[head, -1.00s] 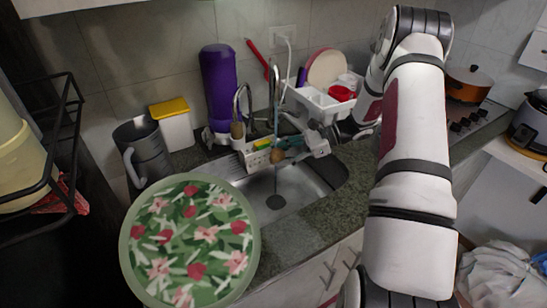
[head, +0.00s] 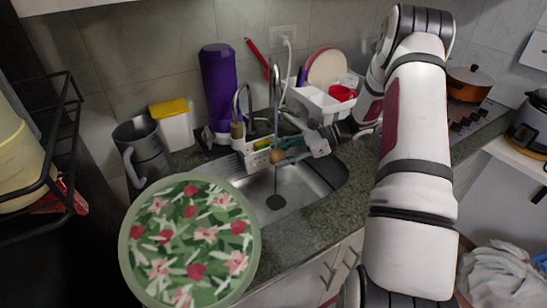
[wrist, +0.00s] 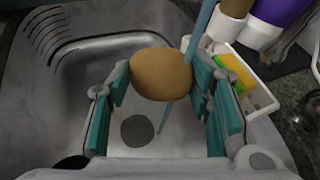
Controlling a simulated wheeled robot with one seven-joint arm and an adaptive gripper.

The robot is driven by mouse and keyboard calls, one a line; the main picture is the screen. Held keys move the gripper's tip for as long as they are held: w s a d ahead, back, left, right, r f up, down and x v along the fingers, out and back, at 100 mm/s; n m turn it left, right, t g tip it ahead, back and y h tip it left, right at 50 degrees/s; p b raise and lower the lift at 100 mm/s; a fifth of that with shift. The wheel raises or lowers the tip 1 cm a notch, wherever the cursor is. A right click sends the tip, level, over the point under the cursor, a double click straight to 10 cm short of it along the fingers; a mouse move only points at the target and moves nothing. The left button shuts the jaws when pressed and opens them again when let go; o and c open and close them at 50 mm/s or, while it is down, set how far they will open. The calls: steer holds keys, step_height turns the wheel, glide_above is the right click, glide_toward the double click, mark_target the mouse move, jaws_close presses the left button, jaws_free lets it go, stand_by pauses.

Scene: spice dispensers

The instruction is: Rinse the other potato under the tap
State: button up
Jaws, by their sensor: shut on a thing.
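A brown potato (wrist: 160,74) is between the teal finger pads of my gripper (wrist: 163,90), which is shut on it. In the head view the potato (head: 277,156) is above the sink basin (head: 303,187). A thin blue water stream (wrist: 199,32) comes down at the potato's right edge in the wrist view and shows again below it. In the head view the stream comes from the tall tap (head: 275,90) and meets the potato from above. Whether it wets the whole potato cannot be told. No second potato is in view.
A white caddy with a green-yellow sponge (wrist: 231,66) stands close to the right of the fingers in the wrist view. A dish rack (head: 318,103) stands behind the sink. A floral round tray (head: 190,238) is at the front left. The basin below the potato is clear around the drain (head: 275,202).

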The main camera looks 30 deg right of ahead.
steer(key=shift+s+a+r+p, duration=0.1)
steer(key=shift+s+a+p, duration=0.15)
steer(key=shift+s+p, duration=0.45)
steer(key=s+a+p, duration=0.2)
steer(key=s+p, duration=0.1)
steer(key=s, duration=0.3)
steer(key=shift+a, duration=0.25)
stand_by(1.2)
steer(key=s+a+r+p, duration=0.2)
steer(key=s+r+p, duration=0.2)
steer(key=shift+s, duration=0.35)
stand_by(0.7)
